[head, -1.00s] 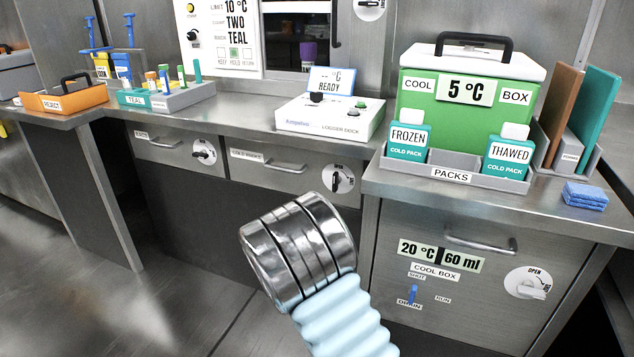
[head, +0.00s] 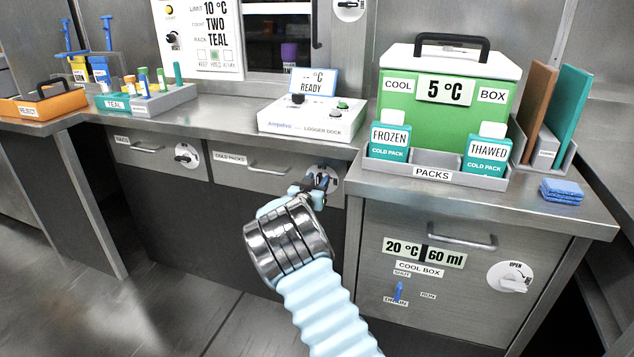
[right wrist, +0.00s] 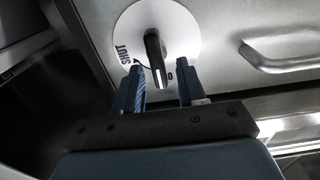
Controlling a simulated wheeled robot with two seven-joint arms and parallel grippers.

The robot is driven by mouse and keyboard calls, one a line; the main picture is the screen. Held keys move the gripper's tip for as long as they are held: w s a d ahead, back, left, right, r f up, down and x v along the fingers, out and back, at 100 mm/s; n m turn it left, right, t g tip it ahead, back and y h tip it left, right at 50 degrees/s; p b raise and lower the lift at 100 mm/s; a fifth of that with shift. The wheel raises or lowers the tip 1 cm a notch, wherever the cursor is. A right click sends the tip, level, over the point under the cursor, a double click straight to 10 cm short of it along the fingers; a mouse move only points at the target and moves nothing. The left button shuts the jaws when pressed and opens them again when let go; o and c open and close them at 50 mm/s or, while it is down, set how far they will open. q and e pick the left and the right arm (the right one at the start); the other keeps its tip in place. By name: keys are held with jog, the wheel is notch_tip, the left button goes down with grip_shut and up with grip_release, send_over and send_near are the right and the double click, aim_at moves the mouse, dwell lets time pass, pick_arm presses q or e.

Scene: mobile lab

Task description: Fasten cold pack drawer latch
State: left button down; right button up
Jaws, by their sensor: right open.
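The cold packs drawer (head: 245,177) is flush in the counter front, with a bar handle (head: 268,169). Its latch, a dark lever on a round white plate, is mostly hidden behind my right gripper (head: 318,184) in the head view. In the right wrist view the latch lever (right wrist: 154,50) stands out from the white plate (right wrist: 180,28), with the word SHUT at the plate's left edge. My right gripper (right wrist: 162,88) is open, its two blue fingers on either side of the lever's tip. I cannot tell whether they touch it. My left gripper is not in view.
The logger dock (head: 310,120) stands on the counter above the drawer. A second latched drawer (head: 150,152) is to the left. The cool box cabinet (head: 450,285), with its own latch (head: 510,277), is close on the right. Floor space below is clear.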

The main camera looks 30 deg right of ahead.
grip_shut()
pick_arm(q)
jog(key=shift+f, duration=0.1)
